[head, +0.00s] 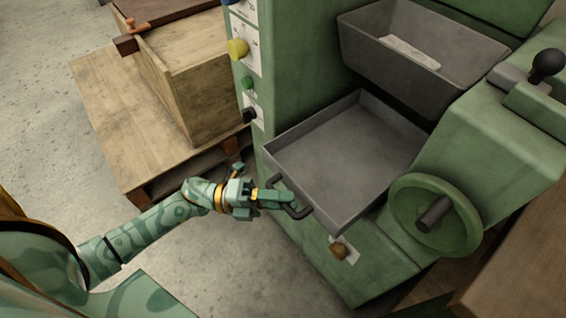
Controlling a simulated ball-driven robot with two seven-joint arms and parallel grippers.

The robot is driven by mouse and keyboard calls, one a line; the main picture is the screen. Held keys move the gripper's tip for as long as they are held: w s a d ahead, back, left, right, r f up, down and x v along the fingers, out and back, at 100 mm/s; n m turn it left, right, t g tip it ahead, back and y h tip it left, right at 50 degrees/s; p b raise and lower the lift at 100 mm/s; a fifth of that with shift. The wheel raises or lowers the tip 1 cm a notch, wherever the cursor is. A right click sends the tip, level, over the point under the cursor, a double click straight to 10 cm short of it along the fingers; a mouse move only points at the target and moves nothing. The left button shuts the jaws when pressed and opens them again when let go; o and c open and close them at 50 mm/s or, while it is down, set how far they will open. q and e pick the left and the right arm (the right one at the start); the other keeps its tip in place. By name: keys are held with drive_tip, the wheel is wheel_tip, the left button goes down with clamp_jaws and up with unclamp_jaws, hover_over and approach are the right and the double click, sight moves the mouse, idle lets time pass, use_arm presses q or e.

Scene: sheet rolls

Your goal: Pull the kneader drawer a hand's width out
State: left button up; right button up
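The kneader drawer (345,160) is a grey, empty, shallow tray that stands out from the front of the green machine, its inside showing. Its dark bar handle (297,211) is on the front wall, facing my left arm. My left gripper (279,199) is at this handle, its fingers around the bar and looking shut on it. The fingertips are small and partly overlap the handle. My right gripper is not in view.
A deeper grey trough (420,50) sits above the drawer. A green handwheel (435,215) stands close to the drawer's right. A wooden crate (190,80) on a pallet (110,110) is at left.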

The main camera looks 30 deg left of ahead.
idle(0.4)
